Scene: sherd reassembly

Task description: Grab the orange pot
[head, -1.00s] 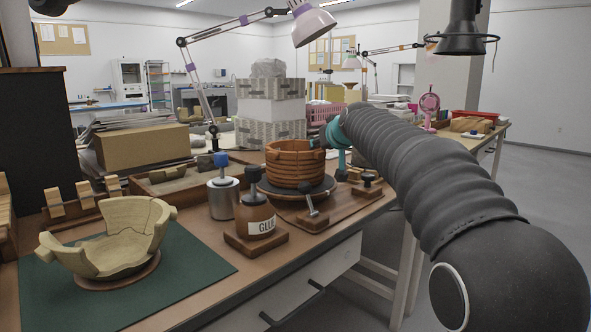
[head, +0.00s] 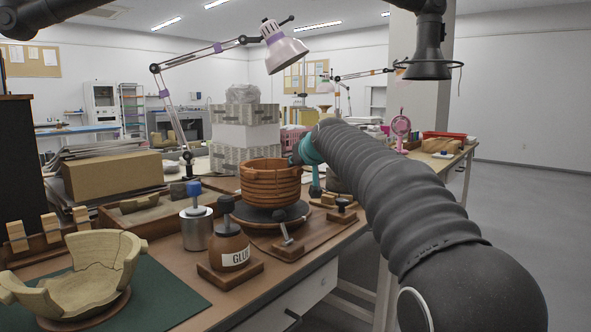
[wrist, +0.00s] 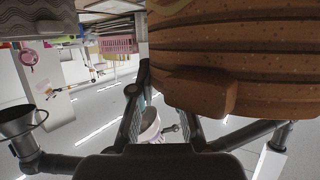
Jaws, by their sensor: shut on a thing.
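The orange pot (head: 270,187), round with dark bands, is over the dark turntable (head: 262,224) on the workbench. It looks level and slightly raised, though I cannot clearly see a gap beneath it. My gripper (head: 298,157) is at the right side of its rim, with my arm coming from the right. In the wrist view the pot (wrist: 240,65) fills the upper right, with a blocky lug on its wall. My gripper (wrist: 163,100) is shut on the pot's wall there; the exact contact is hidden.
A glue bottle (head: 232,246) on a wooden base and a metal can (head: 196,230) stand left of the pot. A broken pale bowl (head: 75,275) sits on a green mat (head: 180,300). Small knobbed tools are in front of the turntable. Lamps overhang the bench; floor at right is clear.

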